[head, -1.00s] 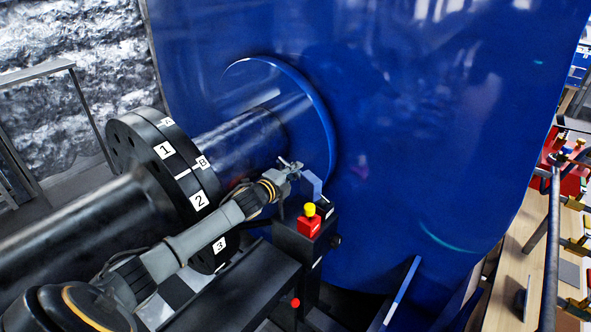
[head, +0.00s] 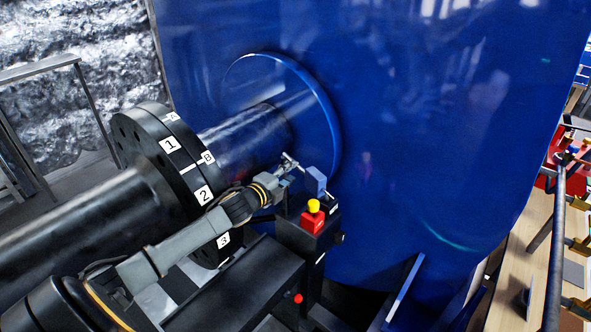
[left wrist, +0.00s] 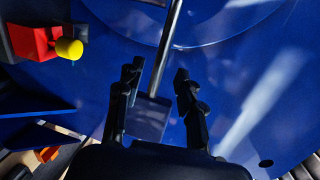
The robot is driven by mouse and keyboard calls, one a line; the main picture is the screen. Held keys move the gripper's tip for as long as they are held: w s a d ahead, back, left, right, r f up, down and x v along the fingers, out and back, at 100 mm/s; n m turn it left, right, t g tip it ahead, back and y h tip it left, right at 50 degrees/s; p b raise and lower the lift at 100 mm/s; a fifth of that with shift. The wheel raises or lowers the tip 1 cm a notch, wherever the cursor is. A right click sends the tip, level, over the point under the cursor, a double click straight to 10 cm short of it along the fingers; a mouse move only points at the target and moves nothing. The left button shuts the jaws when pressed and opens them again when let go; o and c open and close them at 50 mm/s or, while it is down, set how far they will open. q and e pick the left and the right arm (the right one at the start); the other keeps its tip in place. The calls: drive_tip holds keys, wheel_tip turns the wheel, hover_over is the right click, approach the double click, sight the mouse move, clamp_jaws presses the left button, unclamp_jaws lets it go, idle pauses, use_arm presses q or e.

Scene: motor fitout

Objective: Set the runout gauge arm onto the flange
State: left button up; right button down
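The flange (head: 148,165) is a thick black disc pair on the dark shaft, with white labels 1, 2, 3, A and B on its rim. A blue-grey block (head: 316,181) stands above a black post beside the shaft. In the left wrist view a thin metal rod (left wrist: 168,45) runs up from a bluish block (left wrist: 150,118); this looks like the gauge arm, though I cannot be sure. My left gripper (head: 290,162) is just left of the block. Its fingers (left wrist: 157,78) are apart, with the rod showing between them and gaps on both sides. My right gripper is out of view.
A red box with a yellow knob (head: 313,217) sits on the black post, close below my left gripper. The large blue motor housing (head: 430,130) fills the background. A grey rail (head: 556,230) and a wooden bench (head: 515,265) are at the right.

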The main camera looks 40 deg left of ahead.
use_arm(q)
drive_tip(key=shift+s+r, duration=0.2)
drive_tip(key=shift+s, duration=0.85)
